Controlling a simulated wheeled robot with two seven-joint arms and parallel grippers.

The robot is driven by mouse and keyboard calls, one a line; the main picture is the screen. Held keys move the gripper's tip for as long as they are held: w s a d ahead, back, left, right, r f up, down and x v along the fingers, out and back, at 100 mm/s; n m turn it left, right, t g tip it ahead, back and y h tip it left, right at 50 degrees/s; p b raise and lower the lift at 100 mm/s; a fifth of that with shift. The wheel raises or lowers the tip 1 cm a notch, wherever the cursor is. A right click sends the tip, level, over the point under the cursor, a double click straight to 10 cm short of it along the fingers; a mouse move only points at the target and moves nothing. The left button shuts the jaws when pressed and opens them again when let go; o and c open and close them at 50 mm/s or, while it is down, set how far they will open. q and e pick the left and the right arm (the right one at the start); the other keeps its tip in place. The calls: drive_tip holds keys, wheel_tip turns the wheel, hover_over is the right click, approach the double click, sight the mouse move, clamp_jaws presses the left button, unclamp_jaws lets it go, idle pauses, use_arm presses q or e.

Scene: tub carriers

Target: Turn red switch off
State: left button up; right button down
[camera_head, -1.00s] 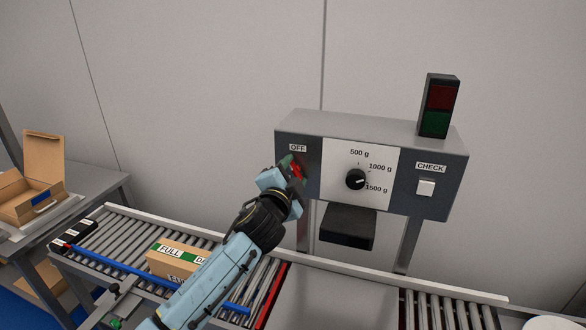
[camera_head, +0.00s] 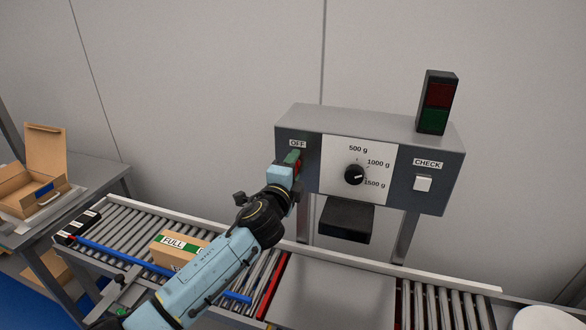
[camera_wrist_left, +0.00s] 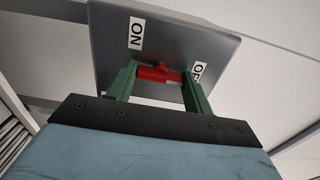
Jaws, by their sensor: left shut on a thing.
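The red switch (camera_wrist_left: 158,73) sits on the dark panel of the grey control box (camera_head: 300,118). In the left wrist view it lies crosswise between the green fingers of my left gripper (camera_wrist_left: 160,78), which is shut on it. An ON label (camera_wrist_left: 136,33) is at the upper left there, and a partly hidden OFF label (camera_wrist_left: 198,72) is by the right finger. In the head view my left gripper (camera_head: 293,160) is at the box's left side, just below the OFF label (camera_head: 298,144), and mostly covers the switch. My right gripper is not in view.
The box also carries a black dial (camera_head: 354,175), a white CHECK button (camera_head: 422,184) and a red-green lamp (camera_head: 436,101). Below are a roller conveyor (camera_head: 130,234) with a FULL carton (camera_head: 176,254) and a bare metal plate (camera_head: 335,290). An open carton (camera_head: 38,172) stands at left.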

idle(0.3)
use_arm(q)
drive_tip(key=o, duration=1)
drive_tip(key=v, duration=1.3)
drive_tip(key=shift+s+a+b, duration=0.1)
drive_tip(key=shift+s+b, duration=0.1)
drive_tip(key=shift+b, duration=0.2)
